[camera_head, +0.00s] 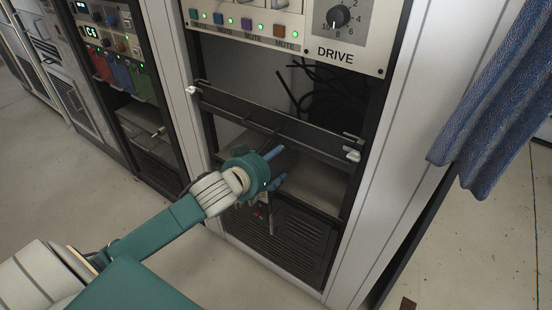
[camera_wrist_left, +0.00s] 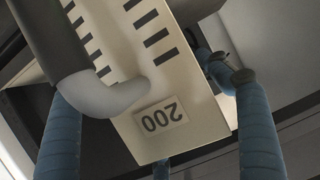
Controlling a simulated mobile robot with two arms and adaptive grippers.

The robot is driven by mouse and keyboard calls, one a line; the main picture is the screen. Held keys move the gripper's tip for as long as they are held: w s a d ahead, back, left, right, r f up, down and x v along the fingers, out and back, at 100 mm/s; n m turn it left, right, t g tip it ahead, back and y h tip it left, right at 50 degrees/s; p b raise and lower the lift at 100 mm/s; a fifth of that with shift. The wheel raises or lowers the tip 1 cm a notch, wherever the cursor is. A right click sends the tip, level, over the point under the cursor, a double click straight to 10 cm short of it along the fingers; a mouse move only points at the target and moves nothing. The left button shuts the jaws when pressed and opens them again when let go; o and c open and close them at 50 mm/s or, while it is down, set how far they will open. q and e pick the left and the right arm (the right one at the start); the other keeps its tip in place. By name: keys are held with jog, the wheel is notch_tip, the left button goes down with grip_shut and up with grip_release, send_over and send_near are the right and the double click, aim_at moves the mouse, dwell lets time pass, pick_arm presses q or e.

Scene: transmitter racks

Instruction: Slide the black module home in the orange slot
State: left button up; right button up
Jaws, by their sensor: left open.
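My left gripper (camera_head: 277,167) is open in front of the lower part of the rack, below a dark crossbar. In the left wrist view its blue fingers (camera_wrist_left: 158,98) stand apart on either side of a cream face with dark vents and an upside-down "200" label (camera_wrist_left: 163,118). A dark handle with a grey bent end (camera_wrist_left: 112,98) crosses in front of that face, close to the left finger. I cannot tell whether any finger touches it. No black module or orange slot can be made out for certain. My right gripper is out of view.
The rack has a dark crossbar (camera_head: 270,122) with pale end clips and loose black cables (camera_head: 335,92) behind it. A DRIVE panel (camera_head: 285,30) sits above, a vented grille (camera_head: 285,245) below. A blue cloth (camera_head: 490,100) hangs at right. Floor is clear at left.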

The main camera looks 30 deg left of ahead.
pick_arm(q)
jog(key=c, duration=1.7)
jog(key=shift+c, duration=0.2)
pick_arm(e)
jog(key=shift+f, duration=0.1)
pick_arm(q)
jog(key=shift+r, duration=0.1)
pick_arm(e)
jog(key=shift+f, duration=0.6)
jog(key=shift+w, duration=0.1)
pick_arm(q)
jog(key=shift+r+p, duration=0.15)
jog(key=shift+p, duration=0.15)
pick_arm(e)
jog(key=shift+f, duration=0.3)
pick_arm(q)
jog(key=shift+r, duration=0.15)
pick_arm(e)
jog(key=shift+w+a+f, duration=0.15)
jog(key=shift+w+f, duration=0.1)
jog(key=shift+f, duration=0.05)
